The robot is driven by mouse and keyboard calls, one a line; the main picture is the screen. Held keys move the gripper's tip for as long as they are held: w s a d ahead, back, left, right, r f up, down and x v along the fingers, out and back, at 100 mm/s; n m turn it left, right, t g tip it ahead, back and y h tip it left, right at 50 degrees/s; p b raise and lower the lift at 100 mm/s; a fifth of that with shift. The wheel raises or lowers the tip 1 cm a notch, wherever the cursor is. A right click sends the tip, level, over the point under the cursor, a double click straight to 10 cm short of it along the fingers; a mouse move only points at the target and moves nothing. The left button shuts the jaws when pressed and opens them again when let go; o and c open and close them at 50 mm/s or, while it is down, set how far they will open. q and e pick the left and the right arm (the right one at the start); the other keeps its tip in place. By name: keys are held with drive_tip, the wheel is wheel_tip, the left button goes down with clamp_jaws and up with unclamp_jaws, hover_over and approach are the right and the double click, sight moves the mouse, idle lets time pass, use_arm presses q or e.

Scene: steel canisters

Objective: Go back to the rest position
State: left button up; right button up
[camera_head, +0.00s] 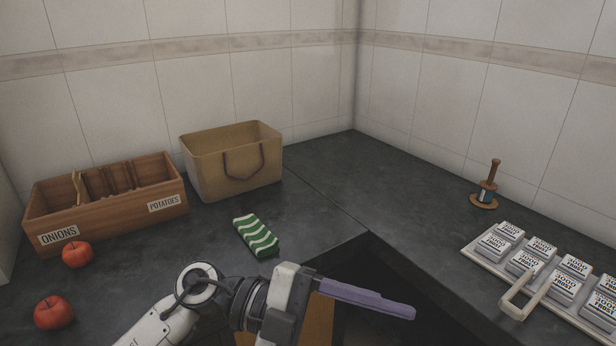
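My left arm comes in from the bottom left. Its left gripper (366,299) reaches to the right over the dark gap at the inner corner of the counter, with purple fingers that show as one long bar. From this side I cannot tell whether the fingers are apart or together, and no object shows at their tips. My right gripper is not in view. No steel canisters show in this view.
A wooden crate (115,216), a tan basket (215,175), a green striped packet (257,236) and two red apples (77,254) are on the dark left counter. A tray (476,252) of small boxes and a wooden spindle stand (487,187) are on the right counter.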

use_arm(q)
drive_tip(key=w+a+n+t+h, duration=0.45)
drive_tip(key=w+n+t, duration=0.35)
drive_tip(key=n+t, duration=0.65)
drive_tip(key=w+a+f+n+t+y, duration=0.2)
drive_tip(key=a+f+n+t+y, duration=0.5)
drive_tip(key=a+f+n+y, duration=0.6)
drive_tip(key=s+a+f+n+g+y, duration=0.1)
drive_tip(key=s+a+f+g+y, duration=0.1)
drive_tip(key=s+f, duration=0.6)
drive_tip(key=s+a+f+n+g+y, duration=0.1)
drive_tip(key=s+a+f+g+y, duration=0.2)
drive_tip(key=f, duration=1.1)
drive_tip(key=s+a+g, duration=0.2)
drive_tip(key=s+g, duration=0.1)
drive_tip(key=s, duration=0.2)
drive_tip(key=shift+n, duration=0.35)
drive_tip(key=shift+a, duration=0.1)
